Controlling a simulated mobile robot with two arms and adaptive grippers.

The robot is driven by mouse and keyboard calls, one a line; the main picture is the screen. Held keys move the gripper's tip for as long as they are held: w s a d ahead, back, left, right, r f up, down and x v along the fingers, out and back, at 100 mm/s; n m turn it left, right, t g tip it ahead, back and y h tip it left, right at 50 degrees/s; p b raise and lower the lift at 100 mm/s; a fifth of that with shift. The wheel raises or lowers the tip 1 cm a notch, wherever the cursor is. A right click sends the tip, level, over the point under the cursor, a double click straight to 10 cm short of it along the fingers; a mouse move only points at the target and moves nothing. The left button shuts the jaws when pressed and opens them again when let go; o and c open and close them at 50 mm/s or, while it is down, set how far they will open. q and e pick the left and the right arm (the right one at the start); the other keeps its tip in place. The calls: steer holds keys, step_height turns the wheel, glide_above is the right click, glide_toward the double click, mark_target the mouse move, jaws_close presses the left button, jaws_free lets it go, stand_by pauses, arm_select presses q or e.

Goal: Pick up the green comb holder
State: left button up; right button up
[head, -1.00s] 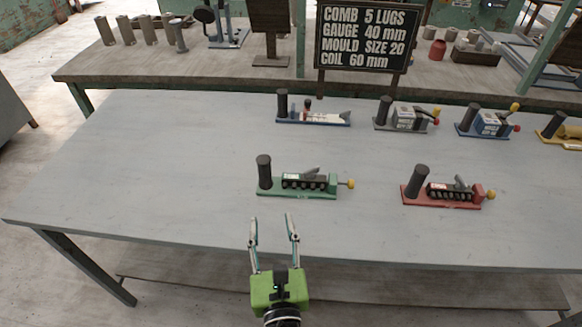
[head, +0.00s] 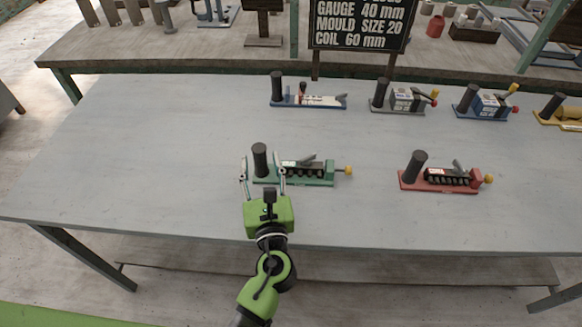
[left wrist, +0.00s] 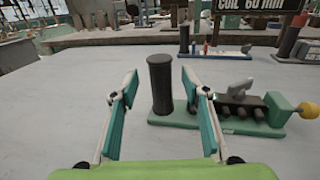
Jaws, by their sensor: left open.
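The green comb holder (head: 300,176) lies on the grey table, with a dark upright cylindrical handle (head: 260,160) at its left end and a yellow knob at its right end. It also shows in the left wrist view (left wrist: 262,123), where the dark handle (left wrist: 161,85) stands upright. My left gripper (head: 262,168) is open, with its two fingers on either side of the dark handle in the head view. In the left wrist view the handle appears between the open fingers (left wrist: 160,88), near the right one; I cannot tell whether they touch. My right gripper is not in view.
A red holder (head: 438,182) lies to the right on the grey table (head: 150,150). Blue, grey and yellow holders (head: 308,100) (head: 398,105) (head: 560,113) stand in the back row. A sign (head: 360,25) stands behind. The table's left side is clear.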

mark_target(261, 159)
arm_select(q)
steer(key=x, duration=0.4)
steer(key=shift+f, duration=0.2)
jaws_close()
steer(key=shift+r, duration=0.15)
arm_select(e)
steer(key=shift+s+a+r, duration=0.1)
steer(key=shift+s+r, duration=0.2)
